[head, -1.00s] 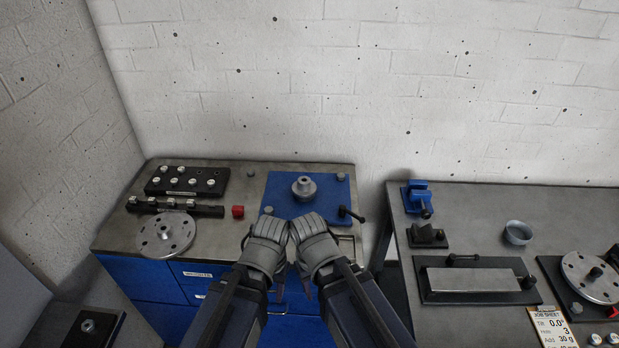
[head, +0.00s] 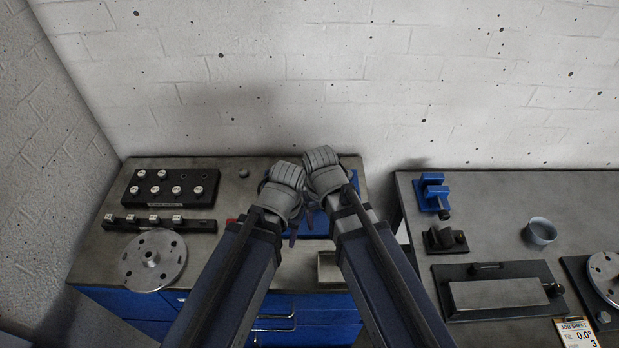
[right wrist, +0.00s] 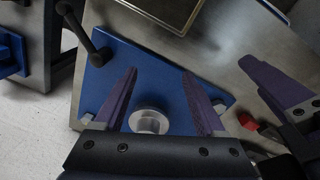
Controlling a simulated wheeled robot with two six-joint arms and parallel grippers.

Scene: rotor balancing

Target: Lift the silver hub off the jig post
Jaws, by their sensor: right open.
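The silver hub (right wrist: 148,121) shows in the right wrist view as a pale round ring on the blue jig plate (right wrist: 158,82). It appears between the two fingers of my right gripper (right wrist: 160,72), which is open and empty; I cannot tell how far below the fingers it is. The jig post is not distinguishable. In the head view my arms and hands hide the hub and most of the blue plate (head: 318,226). There my right gripper (head: 309,217) and left gripper (head: 293,230) are close together over the plate. The left jaws are too covered to judge.
A black rack of weights (head: 171,188), a weight bar (head: 160,224) and a silver disc (head: 153,259) stand left on the bench. A black clamp handle (right wrist: 94,48) sticks up at the plate's edge. A second bench (head: 500,211) stands right, beyond a gap.

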